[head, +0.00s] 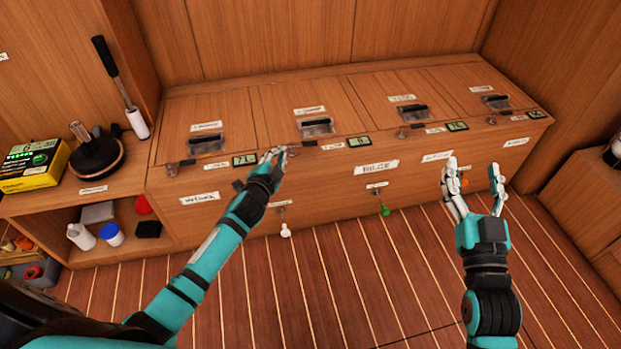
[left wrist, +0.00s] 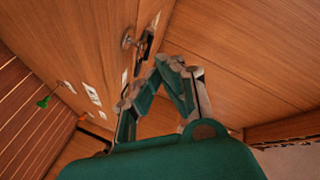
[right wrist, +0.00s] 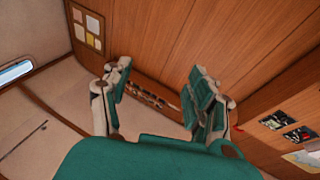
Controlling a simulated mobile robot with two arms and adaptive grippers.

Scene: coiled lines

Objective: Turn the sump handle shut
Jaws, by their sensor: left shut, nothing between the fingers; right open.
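Small handles hang on the front of the wooden locker (head: 330,200): a white one (head: 285,231), a green one (head: 384,209), and an orange bit (head: 464,182) partly behind my right gripper. The small labels above them are too blurred to read, so I cannot tell which is the sump handle. The green handle also shows in the left wrist view (left wrist: 43,102). My left gripper (head: 277,155) is shut and empty at the locker's upper front edge, above and left of the white handle. My right gripper (head: 472,172) is open and empty in front of the locker's right part.
Several lids with dark latches (head: 313,126) and small displays (head: 359,141) line the locker top. A shelf on the left holds a black round base (head: 97,158), a yellow-green box (head: 35,163) and bottles. The striped floor (head: 330,285) in front is clear.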

